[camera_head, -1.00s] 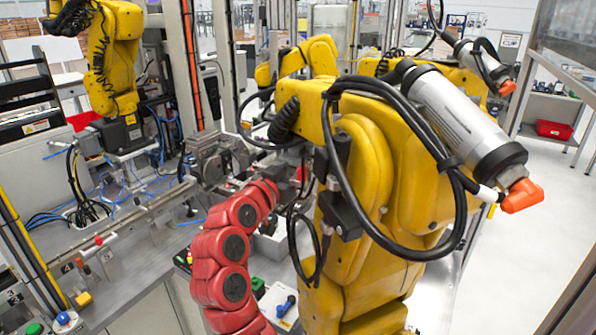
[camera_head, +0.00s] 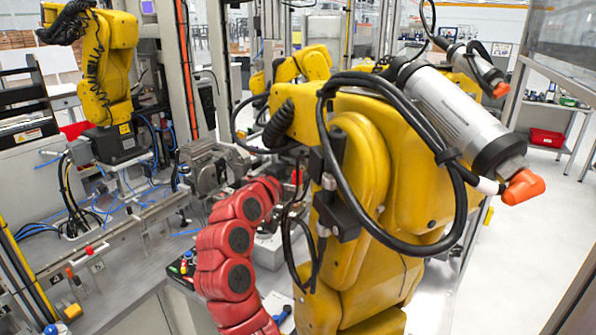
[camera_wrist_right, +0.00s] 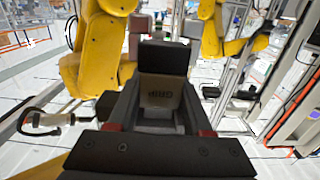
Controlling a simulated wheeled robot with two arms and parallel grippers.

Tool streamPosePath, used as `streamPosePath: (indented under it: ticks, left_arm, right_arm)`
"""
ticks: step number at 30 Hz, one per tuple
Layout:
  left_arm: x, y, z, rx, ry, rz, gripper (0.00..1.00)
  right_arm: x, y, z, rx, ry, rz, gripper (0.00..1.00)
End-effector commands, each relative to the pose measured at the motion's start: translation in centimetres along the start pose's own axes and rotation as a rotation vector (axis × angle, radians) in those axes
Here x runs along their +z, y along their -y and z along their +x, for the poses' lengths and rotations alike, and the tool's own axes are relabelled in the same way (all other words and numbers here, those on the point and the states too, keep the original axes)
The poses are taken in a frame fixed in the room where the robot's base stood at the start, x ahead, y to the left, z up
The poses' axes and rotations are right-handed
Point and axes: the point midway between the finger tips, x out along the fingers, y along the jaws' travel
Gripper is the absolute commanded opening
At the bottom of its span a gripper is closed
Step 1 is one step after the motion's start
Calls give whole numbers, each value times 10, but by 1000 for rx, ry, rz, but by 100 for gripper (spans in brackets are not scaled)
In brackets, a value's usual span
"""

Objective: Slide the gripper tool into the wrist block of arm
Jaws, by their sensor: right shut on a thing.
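In the right wrist view my right gripper (camera_wrist_right: 160,108) is shut on a block-shaped tool (camera_wrist_right: 160,90), which has a pale labelled face and a dark upper part. In the head view a red jointed arm (camera_head: 238,240), which seems to be mine, reaches up to the large yellow arm (camera_head: 365,175); its hand is hidden there. A second yellow arm (camera_head: 108,60) at the left ends in a dark wrist block (camera_head: 115,143). Yellow arms also stand beyond the tool in the wrist view (camera_wrist_right: 95,50). I cannot tell whether the tool touches one. My left gripper is not in view.
A metal fixture (camera_head: 212,168) stands on the grey workbench (camera_head: 120,285) beside the red arm. Black cables loop around the large yellow arm. Upright frame posts (camera_head: 187,65) rise behind the bench. A red bin (camera_head: 546,138) sits on a shelf at the right, beyond open floor.

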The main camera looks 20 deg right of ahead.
Motion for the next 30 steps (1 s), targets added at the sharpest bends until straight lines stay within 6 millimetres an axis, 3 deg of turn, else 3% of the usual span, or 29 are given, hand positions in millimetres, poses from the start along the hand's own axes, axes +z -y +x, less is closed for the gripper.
streamPosePath:
  ticks: [30]
  left_arm:
    - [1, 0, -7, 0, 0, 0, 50]
  right_arm:
    - [-8, -3, -3, 1, -9, 4, 0]
